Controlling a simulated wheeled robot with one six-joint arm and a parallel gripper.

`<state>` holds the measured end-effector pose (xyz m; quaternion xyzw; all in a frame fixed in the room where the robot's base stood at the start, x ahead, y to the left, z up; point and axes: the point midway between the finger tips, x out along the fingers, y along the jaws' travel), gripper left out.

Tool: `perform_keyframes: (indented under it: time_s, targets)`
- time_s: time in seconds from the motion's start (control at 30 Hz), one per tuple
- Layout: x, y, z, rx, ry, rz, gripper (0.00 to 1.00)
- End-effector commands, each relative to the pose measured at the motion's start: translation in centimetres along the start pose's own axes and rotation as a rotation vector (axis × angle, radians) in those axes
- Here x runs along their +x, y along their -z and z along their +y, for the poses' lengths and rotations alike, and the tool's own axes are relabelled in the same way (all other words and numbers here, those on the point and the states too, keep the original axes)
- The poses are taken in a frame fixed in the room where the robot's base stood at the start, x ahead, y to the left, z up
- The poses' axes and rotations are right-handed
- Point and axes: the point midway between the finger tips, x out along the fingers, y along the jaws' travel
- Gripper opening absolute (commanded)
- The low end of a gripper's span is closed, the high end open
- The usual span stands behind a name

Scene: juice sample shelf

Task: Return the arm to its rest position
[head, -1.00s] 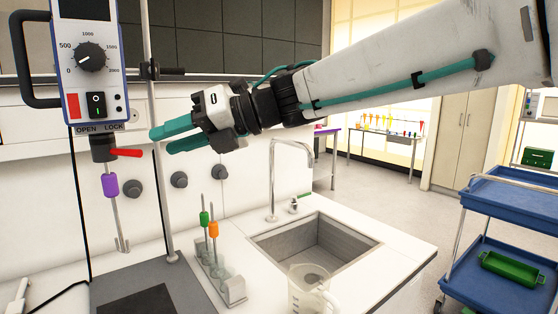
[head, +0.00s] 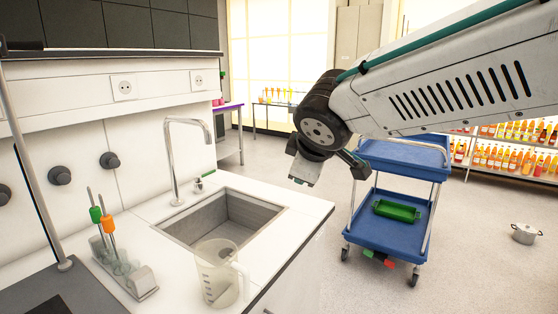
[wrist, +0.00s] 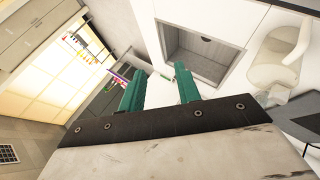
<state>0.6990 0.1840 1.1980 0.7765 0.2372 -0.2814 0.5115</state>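My arm reaches in from the upper right of the head view and bends down at a dark round joint, in front of the blue cart. Beyond the fingers are the white counter and the sink (wrist: 203,55).
The counter holds a sink (head: 178,228) with a tap (head: 172,150), a clear beaker (head: 216,275) and a rack (head: 145,283) with orange and green-topped tools. A pot (head: 525,233) stands on open floor.

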Motion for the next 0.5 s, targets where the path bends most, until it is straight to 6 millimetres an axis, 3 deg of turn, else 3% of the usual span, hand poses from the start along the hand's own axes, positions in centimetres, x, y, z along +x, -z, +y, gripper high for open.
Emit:
perform_keyframes:
  time_s: [0.03,0.1,0.17,0.3,0.4,0.5]
  targets:
    - [-0.8,-4.0,-0.8,0.107,0.036,-0.091,0.33]
    - [-2.1,-8.9,-2.5,0.258,0.096,-0.217,0.33]
    - [-3.6,-12.8,-4.6,0.387,0.152,-0.322,0.33]
    - [-8.2,-20.6,-10.4,0.691,0.291,-0.55,0.33]
    - [-11.8,-24.6,-15.1,0.907,0.39,-0.671,0.33]
    - [-14.0,-26.5,-17.8,1.052,0.431,-0.7,0.33]
